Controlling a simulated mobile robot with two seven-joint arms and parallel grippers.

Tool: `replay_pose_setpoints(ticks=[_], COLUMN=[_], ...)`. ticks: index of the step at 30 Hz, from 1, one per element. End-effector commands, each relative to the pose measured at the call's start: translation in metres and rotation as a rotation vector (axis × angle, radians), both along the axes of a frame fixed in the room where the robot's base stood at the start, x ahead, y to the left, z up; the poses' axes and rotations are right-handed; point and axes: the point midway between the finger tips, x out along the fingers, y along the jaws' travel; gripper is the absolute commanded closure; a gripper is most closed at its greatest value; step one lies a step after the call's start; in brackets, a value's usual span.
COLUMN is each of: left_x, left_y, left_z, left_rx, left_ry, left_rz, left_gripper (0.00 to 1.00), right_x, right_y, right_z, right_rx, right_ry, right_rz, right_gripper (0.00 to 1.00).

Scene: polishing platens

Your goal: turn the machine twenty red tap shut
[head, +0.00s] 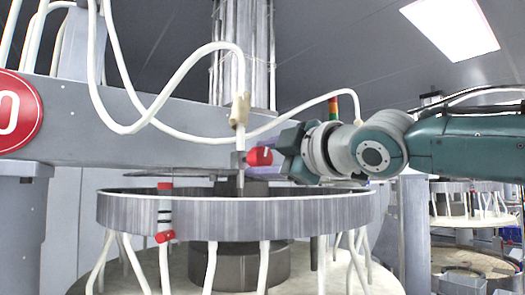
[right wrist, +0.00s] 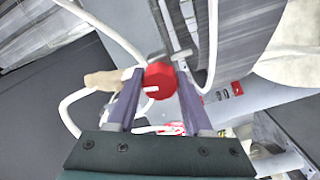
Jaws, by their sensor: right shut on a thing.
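The red tap (head: 259,157) sits on the pale vertical hose fitting (head: 240,110) just above the grey ring, in the middle of the head view. In the right wrist view the red tap (right wrist: 160,76) is a round knob between the fingertips. My right gripper (head: 272,156) reaches in from the right and is shut on the red tap; its two fingers (right wrist: 158,82) lie on either side of it in the wrist view. The red round sign (head: 14,112) at the left edge shows a white 0, the rest cut off. My left gripper is not in view.
The grey ring (head: 235,217) with several white hoses hanging from it stands just below the gripper. Another red tap (head: 165,237) is on a hose at the ring's front left. White hoses (head: 165,115) loop above. A grey beam (head: 130,135) runs behind.

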Motion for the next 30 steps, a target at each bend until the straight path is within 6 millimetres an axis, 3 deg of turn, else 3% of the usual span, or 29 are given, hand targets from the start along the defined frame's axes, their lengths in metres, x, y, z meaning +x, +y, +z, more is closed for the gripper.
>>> replay_pose_setpoints(ticks=[12,28,29,30], left_x=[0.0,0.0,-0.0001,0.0], left_y=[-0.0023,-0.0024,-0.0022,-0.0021], left_z=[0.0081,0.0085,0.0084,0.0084], left_rx=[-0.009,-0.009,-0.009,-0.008], left_ry=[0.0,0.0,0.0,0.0], left_rz=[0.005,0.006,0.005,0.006], left_gripper=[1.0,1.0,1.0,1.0], right_x=[0.0001,0.0001,0.0002,0.0001], right_y=[0.0001,0.0003,0.0003,0.0003], right_z=[-0.0008,-0.0013,-0.0012,-0.0011], right_rx=[-0.15,-0.171,-0.171,-0.171], right_ry=[-0.106,-0.121,-0.121,-0.121], right_rz=[-0.001,-0.001,-0.001,-0.001], right_gripper=[1.0,1.0,0.48,0.44])
